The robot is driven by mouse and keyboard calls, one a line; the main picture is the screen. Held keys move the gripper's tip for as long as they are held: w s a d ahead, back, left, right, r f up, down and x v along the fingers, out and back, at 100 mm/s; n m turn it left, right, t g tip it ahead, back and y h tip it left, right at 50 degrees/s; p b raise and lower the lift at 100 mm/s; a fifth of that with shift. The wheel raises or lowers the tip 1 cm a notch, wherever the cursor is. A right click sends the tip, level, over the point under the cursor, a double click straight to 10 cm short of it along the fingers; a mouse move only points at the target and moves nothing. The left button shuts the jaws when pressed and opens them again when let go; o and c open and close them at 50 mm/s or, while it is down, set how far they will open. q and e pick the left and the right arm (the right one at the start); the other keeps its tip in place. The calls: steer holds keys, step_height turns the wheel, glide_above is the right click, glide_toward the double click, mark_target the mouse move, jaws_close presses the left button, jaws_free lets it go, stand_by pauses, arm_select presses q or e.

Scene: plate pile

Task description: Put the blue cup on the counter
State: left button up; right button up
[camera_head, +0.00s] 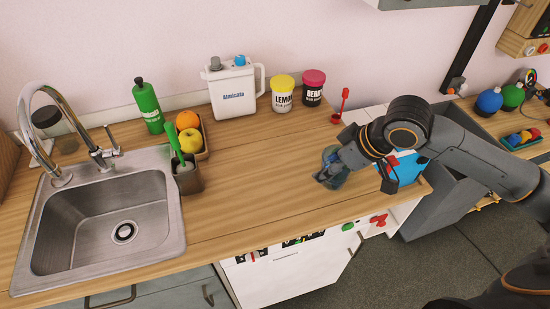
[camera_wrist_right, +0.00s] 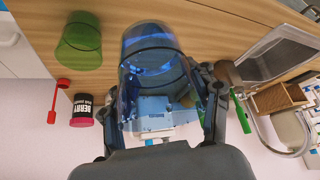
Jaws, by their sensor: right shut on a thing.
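The blue cup (camera_wrist_right: 150,62) is see-through and sits between the two fingers of my right gripper (camera_wrist_right: 165,112) in the right wrist view. The gripper is shut on it. In the head view my right gripper (camera_head: 335,168) is over the right part of the wooden counter (camera_head: 260,175), with the cup (camera_head: 331,157) small and partly covered by the fingers. The cup is at or just above the counter top; I cannot tell if it touches. My left gripper is not in view.
A green see-through cup (camera_wrist_right: 80,42) shows in the right wrist view. A yellow jar (camera_head: 282,94), a berry jar (camera_head: 313,88) and a white jug (camera_head: 233,92) stand along the wall. A fruit box (camera_head: 205,137) and the sink (camera_head: 105,215) are left. The counter's middle is clear.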

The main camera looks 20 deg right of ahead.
steer(key=w+a+f+p, duration=0.1)
steer(key=w+a+f, duration=0.1)
steer(key=w+f, duration=0.1)
steer(key=w+a+f+p, duration=0.1)
steer(key=w+a+f, duration=0.1)
steer(key=w+f, duration=0.1)
steer(key=w+a+f+p, duration=0.2)
steer(key=w+f, duration=0.1)
steer(key=w, duration=0.2)
steer(key=shift+w+a, duration=0.2)
steer(key=shift+w, duration=0.05)
steer(key=shift+w+a+f, duration=0.1)
steer(key=shift+w+f, duration=0.05)
steer(key=shift+f, duration=0.05)
step_height(320, 180, down, 3)
steer(key=shift+w+r+p, duration=0.1)
steer(key=shift+p, duration=0.75)
steer(key=shift+f, duration=0.3)
steer(key=o, duration=1.2)
steer(key=shift+f, duration=0.1)
